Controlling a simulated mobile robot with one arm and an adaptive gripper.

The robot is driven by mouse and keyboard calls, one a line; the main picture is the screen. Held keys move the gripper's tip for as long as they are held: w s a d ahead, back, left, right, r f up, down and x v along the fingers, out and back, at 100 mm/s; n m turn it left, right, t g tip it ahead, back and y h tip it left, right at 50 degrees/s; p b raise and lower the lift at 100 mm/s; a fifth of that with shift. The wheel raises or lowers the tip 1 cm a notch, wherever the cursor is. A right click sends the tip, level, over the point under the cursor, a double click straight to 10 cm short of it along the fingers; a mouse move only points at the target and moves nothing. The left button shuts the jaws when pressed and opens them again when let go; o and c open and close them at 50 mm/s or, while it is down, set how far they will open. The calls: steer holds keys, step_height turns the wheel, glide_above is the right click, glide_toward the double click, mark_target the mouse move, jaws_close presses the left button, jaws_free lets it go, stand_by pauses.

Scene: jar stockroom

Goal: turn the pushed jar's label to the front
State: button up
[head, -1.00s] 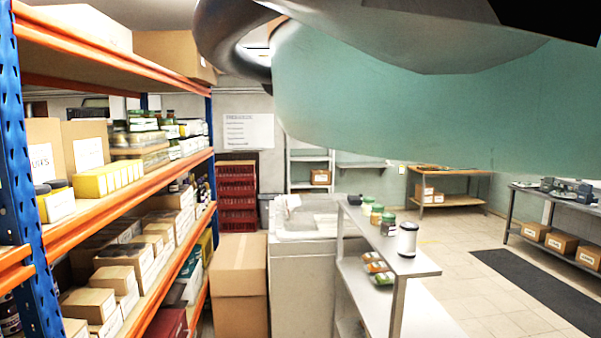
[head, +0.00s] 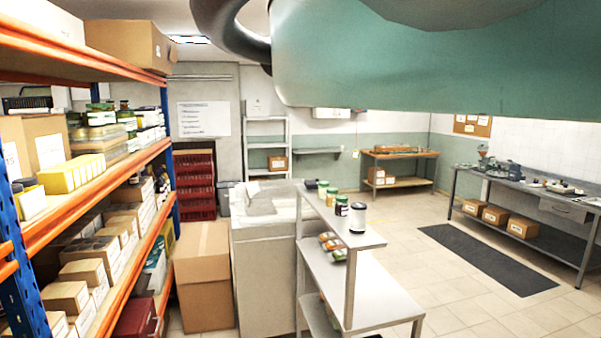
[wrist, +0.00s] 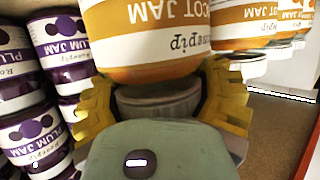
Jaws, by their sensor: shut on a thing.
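In the wrist view an apricot jam jar (wrist: 150,45) with orange contents and a white label is close in front of my gripper (wrist: 160,95). The yellow fingers stand on both sides of the jar's grey lid end and are shut on it. The label faces the camera, its lettering upside down; only part of "APRICOT JAM" shows, the rest cut off by the frame. The fingertips' contact is partly hidden. The head view does not show my gripper or this jar.
Several plum jam jars (wrist: 62,45) stand left of the held jar, and other apricot jars (wrist: 265,20) to its right. In the head view a stocked rack (head: 105,200) is at left, a carton (head: 203,275) beside it. Open floor (head: 410,270) lies at right.

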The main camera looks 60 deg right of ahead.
steer(key=shift+r+n+g+b, duration=0.1)
steer(key=shift+n+g+b, duration=0.7)
steer(key=shift+b, duration=0.8)
steer(key=shift+s+r+g+b, duration=0.1)
steer(key=shift+g+b, duration=0.2)
steer(key=shift+f+b, duration=0.25)
steer(key=shift+b, duration=0.4)
steer(key=o, duration=1.4)
steer(key=shift+f, duration=0.1)
steer(key=v, duration=1.2)
